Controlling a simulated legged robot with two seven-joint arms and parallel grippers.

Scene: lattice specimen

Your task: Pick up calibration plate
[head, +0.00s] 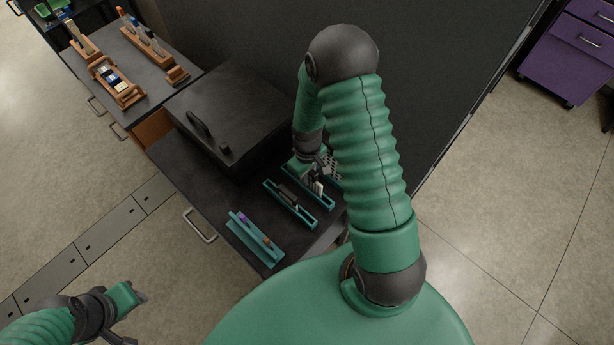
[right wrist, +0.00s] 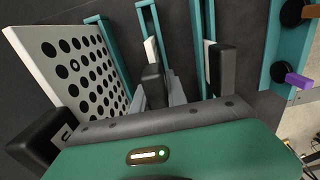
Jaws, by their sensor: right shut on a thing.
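The calibration plate (right wrist: 75,65) is a white board with rows of black dots, tilted at the left of the right wrist view. In the head view a small part of its dotted face (head: 331,166) shows beside my right gripper (head: 312,177). My right gripper is shut on the plate, low over the dark worktop near the teal racks; the arm hides part of this spot. The exact finger contact is hard to see. My left gripper (head: 138,296) is at the lower left, away from the worktop, and its jaw opening is unclear.
Teal racks (head: 290,206) hold slim dark and pale items; the front rack (head: 256,240) holds purple- and orange-ended pieces. A black lidded box (head: 232,115) stands behind. A bench (head: 150,85) with wooden holders is at upper left. A purple cabinet (head: 568,50) is at upper right.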

